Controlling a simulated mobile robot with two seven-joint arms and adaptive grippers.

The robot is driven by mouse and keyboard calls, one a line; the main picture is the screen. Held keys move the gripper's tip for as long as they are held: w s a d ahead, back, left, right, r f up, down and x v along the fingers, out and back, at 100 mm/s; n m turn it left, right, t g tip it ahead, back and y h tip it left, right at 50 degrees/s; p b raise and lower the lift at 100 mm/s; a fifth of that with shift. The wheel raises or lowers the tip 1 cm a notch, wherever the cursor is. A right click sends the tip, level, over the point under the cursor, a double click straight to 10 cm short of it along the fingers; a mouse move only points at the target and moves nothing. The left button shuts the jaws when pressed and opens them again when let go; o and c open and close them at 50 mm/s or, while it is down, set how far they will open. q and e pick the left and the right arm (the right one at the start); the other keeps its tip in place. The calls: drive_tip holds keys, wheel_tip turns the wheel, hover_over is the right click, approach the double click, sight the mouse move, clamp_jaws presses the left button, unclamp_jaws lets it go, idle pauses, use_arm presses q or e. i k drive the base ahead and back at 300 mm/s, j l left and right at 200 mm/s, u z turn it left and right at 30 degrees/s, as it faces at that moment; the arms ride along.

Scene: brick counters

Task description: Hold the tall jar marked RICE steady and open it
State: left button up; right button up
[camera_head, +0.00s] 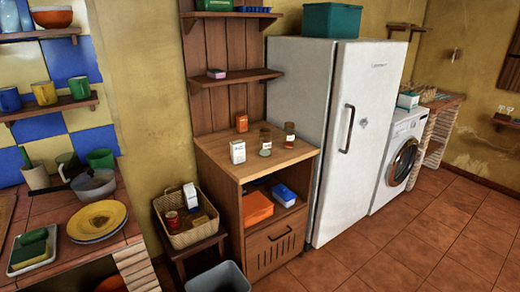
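Two small glass jars with brown lids stand upright on the wooden cabinet top (215,150). One jar (265,149) is nearer the front, and the other, taller-looking jar (290,141) is to its right and further back. Both seem closed and stand apart. Their labels are too small to read, so I cannot tell which one is marked RICE. Neither of my grippers is in view, and nothing touches the jars.
The white fridge (365,125) rises to the right. A shelf (235,78) hangs above the cabinet. A wicker basket (195,236) sits lower left. Tiled floor lies open at right.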

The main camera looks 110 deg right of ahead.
sight(265, 141)
drive_tip(key=z, duration=3.6)
drive_tip(key=i+l+u, duration=0.15)
drive_tip(key=l, duration=0.4)
drive_tip(key=i+l+u, duration=0.15)
drive_tip(key=i+l, duration=0.15)
drive_tip(key=l, duration=0.25)
drive_tip(key=i+l+u, duration=0.2)
drive_tip(key=l, duration=0.35)
drive_tip(key=i+l+u, duration=0.15)
drive_tip(key=l, duration=0.45)
drive_tip(key=l+u, duration=0.15)
drive_tip(key=l, duration=0.45)
drive_tip(key=i+l+u, duration=0.15)
drive_tip(key=l, duration=0.45)
drive_tip(key=k, duration=0.05)
